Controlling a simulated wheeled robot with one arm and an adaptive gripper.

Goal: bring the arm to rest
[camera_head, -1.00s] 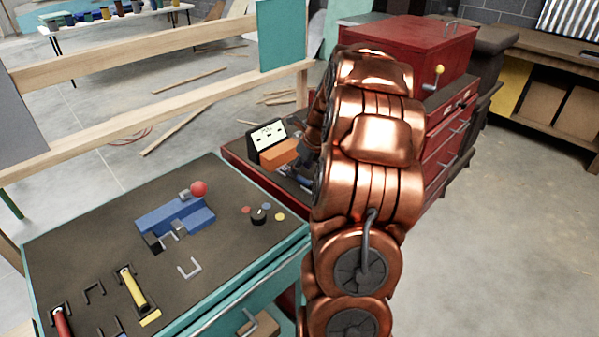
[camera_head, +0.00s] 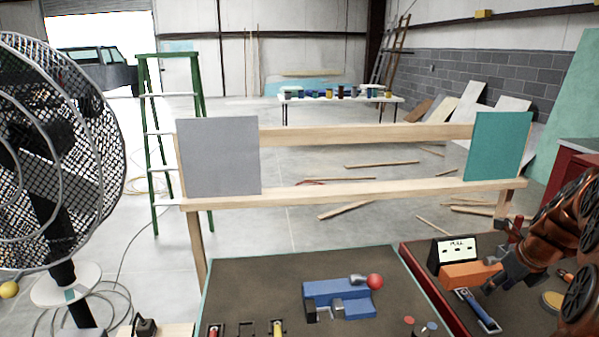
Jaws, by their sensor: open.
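My copper-coloured arm (camera_head: 572,235) is at the right edge of the head view, folded over the red-edged cart top. My gripper (camera_head: 500,273), dark and small, is at its lower left end, beside an orange block (camera_head: 470,275) and above a blue-handled tool (camera_head: 478,310). It is open and I see nothing held in it. Its fingertips are hard to make out against the dark top, and I cannot tell whether they touch anything.
A teal-edged bench (camera_head: 255,285) in front holds a blue vise (camera_head: 340,298) with a red knob. A wooden frame (camera_head: 350,193) with grey and teal panels stands behind it. A large fan (camera_head: 60,150) and green ladder (camera_head: 145,130) are at left.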

